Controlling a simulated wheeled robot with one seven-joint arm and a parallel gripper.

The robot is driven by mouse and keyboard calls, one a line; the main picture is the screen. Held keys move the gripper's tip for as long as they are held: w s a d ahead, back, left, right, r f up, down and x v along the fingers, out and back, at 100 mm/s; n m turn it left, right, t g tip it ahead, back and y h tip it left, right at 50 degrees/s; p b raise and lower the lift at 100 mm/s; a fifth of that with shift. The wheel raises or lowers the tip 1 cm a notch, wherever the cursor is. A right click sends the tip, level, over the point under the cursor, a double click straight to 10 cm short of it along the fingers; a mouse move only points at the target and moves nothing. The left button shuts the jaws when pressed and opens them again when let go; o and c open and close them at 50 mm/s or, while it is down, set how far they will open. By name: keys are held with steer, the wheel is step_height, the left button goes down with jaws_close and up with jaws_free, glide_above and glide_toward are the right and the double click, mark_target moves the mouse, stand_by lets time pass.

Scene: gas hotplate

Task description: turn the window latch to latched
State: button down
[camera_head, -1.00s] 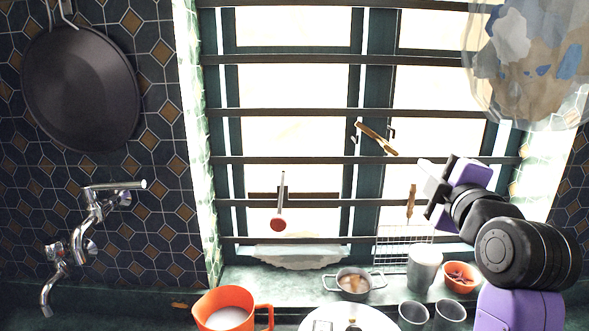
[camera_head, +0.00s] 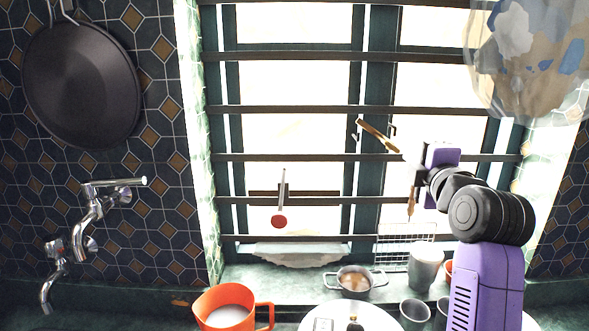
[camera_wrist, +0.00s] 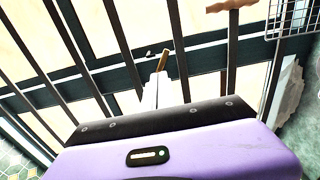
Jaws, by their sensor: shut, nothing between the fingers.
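The window latch (camera_head: 377,135) is a brass-coloured bar on the dark middle post of the window. In the wrist view the latch (camera_wrist: 163,61) shows just beyond the tips of my gripper (camera_wrist: 156,80). I cannot tell whether they touch. The tips partly cover the lower end of the latch there.
Dark horizontal bars (camera_head: 300,109) cross the window in front of the panes. A wooden-handled utensil (camera_head: 412,202) and a wire rack (camera_head: 400,236) are below my gripper. A pot (camera_head: 353,283), a grey cup (camera_head: 425,266) and an orange jug (camera_head: 226,309) stand below.

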steer(key=shift+w, duration=0.3)
steer(key=shift+a+r, duration=0.1)
steer(key=shift+a, duration=0.3)
stand_by(0.6)
steer(key=shift+a+r+p, duration=0.1)
steer(key=shift+r+p, duration=0.45)
steer(key=shift+p, duration=0.4)
steer(key=shift+f, duration=0.1)
steer(key=s+d+p, duration=0.1)
steer(key=s, duration=0.5)
steer(key=shift+d, duration=0.15)
